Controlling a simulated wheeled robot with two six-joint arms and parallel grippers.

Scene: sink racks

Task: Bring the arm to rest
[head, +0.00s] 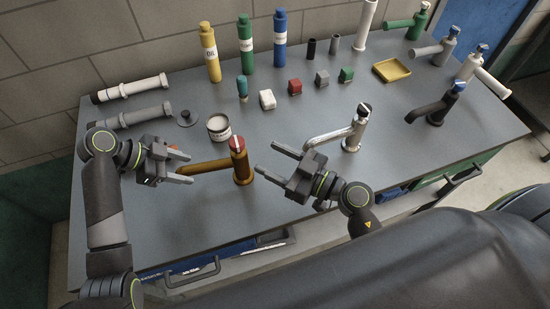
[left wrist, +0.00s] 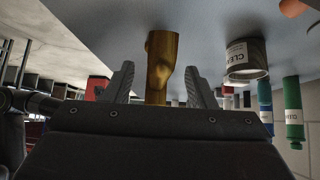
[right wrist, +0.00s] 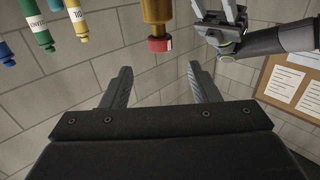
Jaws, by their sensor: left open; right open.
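My left gripper (head: 178,167) is open at the left of the bench. Its fingers point right toward the spout of a brass faucet with a red top (head: 238,160). In the left wrist view the brass spout (left wrist: 162,66) shows between and beyond the open fingers (left wrist: 158,85); I cannot tell if they touch it. My right gripper (head: 280,160) is open and empty, right of the brass faucet and left of a chrome faucet (head: 354,130). In the right wrist view nothing lies between its fingers (right wrist: 160,85).
A grey bench (head: 300,110) carries everything. A white tin (head: 218,127) stands behind the brass faucet. Yellow (head: 209,52), green (head: 245,45) and blue (head: 280,40) bottles stand at the back. A dark faucet (head: 435,108) and a yellow tray (head: 391,70) are to the right.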

